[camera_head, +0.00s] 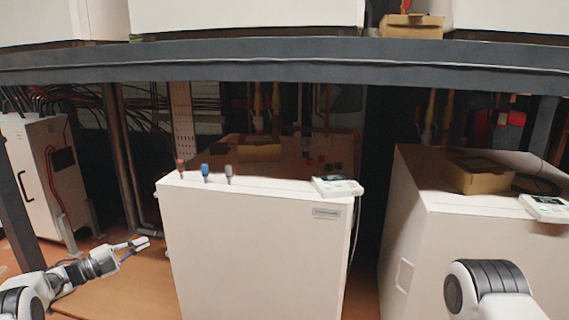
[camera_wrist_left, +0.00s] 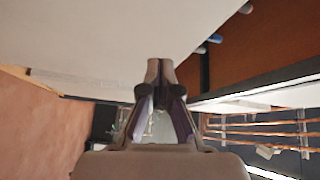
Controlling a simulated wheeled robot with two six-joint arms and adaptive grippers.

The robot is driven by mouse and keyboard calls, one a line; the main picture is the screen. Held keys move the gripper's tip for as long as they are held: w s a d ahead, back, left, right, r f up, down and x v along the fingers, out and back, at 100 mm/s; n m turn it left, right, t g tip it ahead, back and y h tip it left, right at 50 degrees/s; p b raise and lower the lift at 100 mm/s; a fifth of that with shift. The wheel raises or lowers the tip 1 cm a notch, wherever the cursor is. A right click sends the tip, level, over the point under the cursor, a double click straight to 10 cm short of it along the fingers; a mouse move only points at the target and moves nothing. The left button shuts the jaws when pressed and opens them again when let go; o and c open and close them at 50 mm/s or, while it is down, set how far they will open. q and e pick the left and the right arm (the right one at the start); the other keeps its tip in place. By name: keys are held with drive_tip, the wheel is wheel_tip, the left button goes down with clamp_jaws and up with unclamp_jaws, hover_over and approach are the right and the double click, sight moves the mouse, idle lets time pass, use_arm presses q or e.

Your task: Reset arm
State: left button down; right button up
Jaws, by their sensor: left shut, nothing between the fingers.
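My left gripper (camera_head: 141,243) is at the left of the head view, in front of the left side of the white heat pump cabinet (camera_head: 255,250) and apart from it. Its fingers are shut and empty. In the left wrist view the fingertips (camera_wrist_left: 160,66) meet, with a large pale surface (camera_wrist_left: 90,35) beyond them. Of my right arm only a white and black link shows at the lower right of the head view; its gripper is out of view.
Red, blue and grey knobs (camera_head: 205,171) and a control panel (camera_head: 337,186) are on the cabinet's top. A second cabinet (camera_head: 430,240) stands at right, with a cardboard box (camera_head: 478,176) on it. A dark beam (camera_head: 280,62) crosses above. A white unit (camera_head: 38,180) stands far left.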

use_arm(q)
drive_tip(key=s+d+f+n+y, duration=0.2)
drive_tip(key=d+f+n, duration=0.4)
drive_tip(key=d+f, duration=0.3)
drive_tip(key=s+d+f+n+y, duration=0.25)
drive_tip(key=d+f+n, duration=0.3)
drive_tip(key=d, duration=0.45)
drive_tip(key=s+d+f+n+g+y, duration=0.25)
drive_tip(key=s+f, duration=0.25)
drive_tip(key=s, duration=0.3)
drive_tip(key=s+d+f+n+g+y, duration=0.1)
drive_tip(key=s+f+n+g, duration=0.2)
drive_tip(key=s, duration=0.6)
drive_tip(key=s+d+f+n+g+y, duration=0.1)
drive_tip(key=s+f+n+g+y, duration=0.1)
drive_tip(key=s+f, duration=0.5)
drive_tip(key=s+a+r+n+g+y, duration=0.1)
drive_tip(key=s+a+n+g+y, duration=0.15)
drive_tip(key=s, duration=0.95)
drive_tip(key=s+a+r+n+g+y, duration=0.1)
drive_tip(key=s+a+n+g, duration=0.2)
drive_tip(key=s, duration=0.8)
wheel_tip(320, 180, up, 26)
drive_tip(key=d+p, duration=0.1)
drive_tip(key=p, duration=2.5)
drive_tip(key=shift+w+d+r+g+p, duration=0.15)
drive_tip(key=shift+w+g+p, duration=0.05)
drive_tip(key=shift+g+p, duration=0.2)
drive_tip(key=shift+h, duration=0.25)
